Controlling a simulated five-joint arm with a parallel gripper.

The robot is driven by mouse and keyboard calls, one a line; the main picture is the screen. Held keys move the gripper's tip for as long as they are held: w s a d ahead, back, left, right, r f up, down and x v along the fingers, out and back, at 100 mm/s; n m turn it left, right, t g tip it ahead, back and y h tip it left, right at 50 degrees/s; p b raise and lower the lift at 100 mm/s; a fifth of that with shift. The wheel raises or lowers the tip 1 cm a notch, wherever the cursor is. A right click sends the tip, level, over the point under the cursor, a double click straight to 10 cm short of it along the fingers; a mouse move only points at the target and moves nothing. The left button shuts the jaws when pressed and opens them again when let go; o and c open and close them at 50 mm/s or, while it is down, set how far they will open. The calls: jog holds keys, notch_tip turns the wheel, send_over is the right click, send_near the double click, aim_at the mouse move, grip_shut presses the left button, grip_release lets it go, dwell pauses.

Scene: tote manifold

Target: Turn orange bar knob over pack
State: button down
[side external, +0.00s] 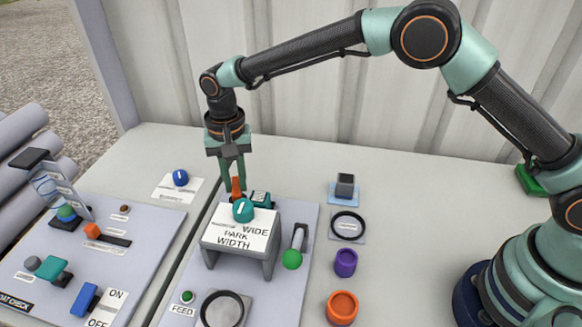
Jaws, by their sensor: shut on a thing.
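The orange bar knob (236,189) stands upright at the back of the middle grey panel, behind the raised white-topped block. My gripper (234,178) points straight down with its green fingers shut on the orange knob. The knob's base and any label under it are hidden behind the teal round knob and the block. I cannot read the word "pack" anywhere; the block's top reads "PARK", "WIDE" and "WIDTH".
The teal round knob (243,210) is on the block (230,243), close in front of my gripper. A teal switch (260,199) is just right. A green-ended lever (292,258) stands right of the block. A blue knob (180,177) sits left.

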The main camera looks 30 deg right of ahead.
aim_at(236, 185)
jog(key=n, duration=0.7)
jog(key=shift+r, duration=0.1)
jog(key=n, duration=0.6)
jog(key=shift+n, duration=0.3)
dwell(0.3)
jog(key=c, duration=0.8)
grip_release()
jog(key=shift+o, duration=0.2)
notch_tip(236, 185, up, 12)
